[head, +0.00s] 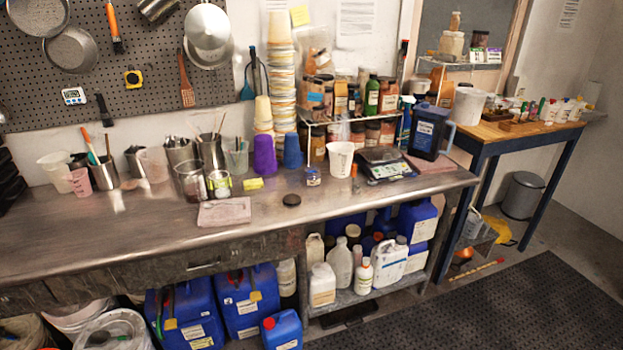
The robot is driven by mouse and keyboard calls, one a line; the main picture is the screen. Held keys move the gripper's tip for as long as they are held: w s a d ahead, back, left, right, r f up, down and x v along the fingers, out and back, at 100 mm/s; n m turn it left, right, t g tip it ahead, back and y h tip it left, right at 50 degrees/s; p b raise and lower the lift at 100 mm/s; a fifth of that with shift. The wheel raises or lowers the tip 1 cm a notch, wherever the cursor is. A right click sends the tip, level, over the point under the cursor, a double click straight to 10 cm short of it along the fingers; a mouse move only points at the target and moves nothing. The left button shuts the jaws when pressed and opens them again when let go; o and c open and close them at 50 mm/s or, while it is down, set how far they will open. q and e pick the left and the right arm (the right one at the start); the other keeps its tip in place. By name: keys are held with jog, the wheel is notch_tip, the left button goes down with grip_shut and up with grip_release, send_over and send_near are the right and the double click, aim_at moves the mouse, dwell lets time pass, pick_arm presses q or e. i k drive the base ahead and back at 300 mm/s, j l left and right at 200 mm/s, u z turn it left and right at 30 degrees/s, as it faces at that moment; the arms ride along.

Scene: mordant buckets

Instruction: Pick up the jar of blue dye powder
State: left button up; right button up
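A small squat jar (312,177) with blue on its side stands on the steel bench (130,235), left of the white cup. It may be the jar of blue dye powder, but it is too small to read. Several other jars (340,98) with dark or orange contents stand on the wire rack at the back; I cannot make out blue powder in them. Neither of my grippers is in view.
Near the small jar are a white cup (341,158), a black scale (385,164), a black round lid (291,200), a folded pink cloth (224,212) and glass jars (191,181). The bench's front left is clear. Blue canisters (247,300) stand below.

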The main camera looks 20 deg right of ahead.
aim_at(312, 177)
jog(key=i+l, duration=0.25)
jog(key=l, duration=0.15)
jog(key=i+l, duration=1.55)
jog(key=i, duration=0.05)
